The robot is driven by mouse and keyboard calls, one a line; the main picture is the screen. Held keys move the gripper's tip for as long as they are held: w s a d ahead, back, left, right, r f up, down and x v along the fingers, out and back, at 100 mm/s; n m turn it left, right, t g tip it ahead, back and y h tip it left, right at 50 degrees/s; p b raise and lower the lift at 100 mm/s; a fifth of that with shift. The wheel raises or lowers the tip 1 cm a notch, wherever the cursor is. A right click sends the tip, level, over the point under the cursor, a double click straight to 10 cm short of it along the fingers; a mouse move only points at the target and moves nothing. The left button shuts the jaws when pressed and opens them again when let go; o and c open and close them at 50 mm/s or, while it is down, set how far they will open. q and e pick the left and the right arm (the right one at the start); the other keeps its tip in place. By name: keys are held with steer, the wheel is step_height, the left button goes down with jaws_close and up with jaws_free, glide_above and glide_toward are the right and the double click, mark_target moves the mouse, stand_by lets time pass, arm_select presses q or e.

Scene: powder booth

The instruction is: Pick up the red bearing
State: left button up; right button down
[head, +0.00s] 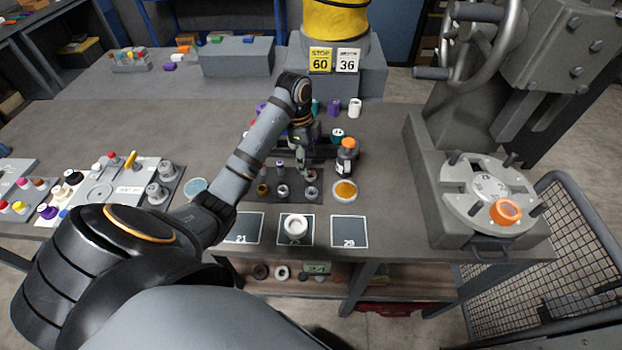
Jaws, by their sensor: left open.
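My left gripper (301,160) reaches over the middle of the bench, pointing down above a dark tray (266,197) of small parts. It is open, and its fingers look small and partly lost against the parts behind them. A small reddish part (312,175), perhaps the red bearing, sits in the back right of the tray, just right of the fingertips. I cannot tell whether the fingers touch it. Metallic and yellowish round parts stand in the front row of the tray. My right gripper is out of view.
A dark bottle with an orange cap (346,157) and a dish of orange powder (345,190) stand right of the tray. A large grey machine (455,190) stands at right.

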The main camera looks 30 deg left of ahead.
mark_target(310, 170)
arm_select(q)
steer(key=shift+w+f+b, duration=0.15)
steer(key=shift+f+b, duration=0.2)
steer(key=shift+f, duration=0.5)
steer(key=shift+d+f+b, duration=0.2)
steer(key=shift+f+b, duration=0.65)
steer(key=shift+f, duration=0.4)
steer(key=shift+d+f+p, duration=0.1)
steer(key=shift+f+p, duration=0.35)
steer(key=shift+p, duration=0.1)
steer(key=shift+w+f, duration=0.2)
steer(key=shift+f, duration=0.1)
steer(key=shift+s, duration=0.1)
steer(key=c, duration=0.5)
jaws_close()
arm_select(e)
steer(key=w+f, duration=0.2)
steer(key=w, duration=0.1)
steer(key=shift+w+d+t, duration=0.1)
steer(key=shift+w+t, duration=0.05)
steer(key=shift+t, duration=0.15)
